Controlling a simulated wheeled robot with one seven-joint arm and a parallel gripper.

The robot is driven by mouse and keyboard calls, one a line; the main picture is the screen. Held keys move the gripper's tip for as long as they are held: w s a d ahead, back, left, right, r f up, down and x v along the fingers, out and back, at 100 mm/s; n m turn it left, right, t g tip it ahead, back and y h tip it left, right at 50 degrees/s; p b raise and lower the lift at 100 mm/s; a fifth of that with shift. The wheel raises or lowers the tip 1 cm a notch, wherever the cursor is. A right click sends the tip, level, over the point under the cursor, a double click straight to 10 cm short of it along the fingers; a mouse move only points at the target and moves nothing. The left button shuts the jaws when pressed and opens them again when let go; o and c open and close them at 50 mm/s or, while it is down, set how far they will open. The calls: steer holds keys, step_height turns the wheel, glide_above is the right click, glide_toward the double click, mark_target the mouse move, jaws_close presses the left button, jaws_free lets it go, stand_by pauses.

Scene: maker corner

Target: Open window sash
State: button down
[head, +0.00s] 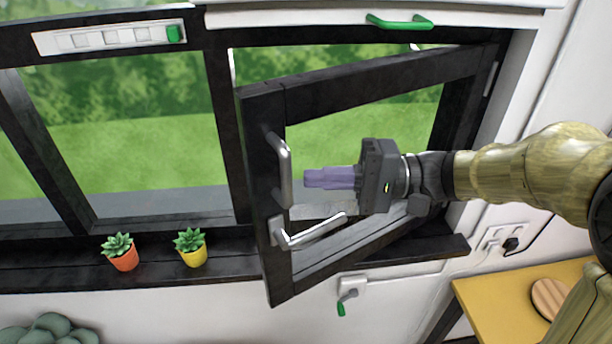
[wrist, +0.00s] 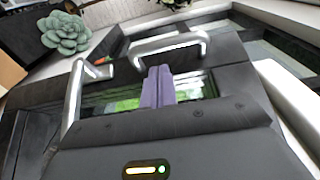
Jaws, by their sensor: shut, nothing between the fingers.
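The window sash (head: 262,110) is a dark framed pane hinged on its right side. It stands swung open into the room, its free left edge clear of the frame. A grey vertical pull handle (head: 285,172) and a grey lever handle (head: 315,231) sit on that free edge; both also show in the wrist view, one at the upper middle and one at the left. My gripper (head: 308,179), with purple fingers, is shut and empty. In the head view it appears in front of the sash opening, just right of the pull handle. Contact with the handle cannot be told.
Two potted succulents, one orange (head: 123,258) and one yellow (head: 192,254), stand on the dark sill left of the sash. A green-handled crank (head: 347,299) is on the wall below. A yellow table (head: 495,305) is at the lower right.

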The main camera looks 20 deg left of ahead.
steer(key=v, duration=0.6)
steer(key=shift+d, duration=0.3)
steer(key=s+d+f+m+t+h+b, duration=0.15)
steer(key=f+h, duration=0.25)
steer(key=f, duration=0.5)
steer(key=s+d+f+m+t+h+b, duration=0.1)
steer(key=s+d+f+m+h, duration=0.2)
steer(key=f, duration=0.6)
steer(key=w+d+f+t+h+b, duration=0.1)
steer(key=d+f+t+h, duration=0.4)
steer(key=d+f+h, duration=0.5)
steer(key=d+f+n+b, duration=0.1)
steer(key=d+f, duration=0.1)
steer(key=d, duration=0.3)
steer(key=shift+w, duration=0.4)
steer(key=shift+w+a, duration=0.1)
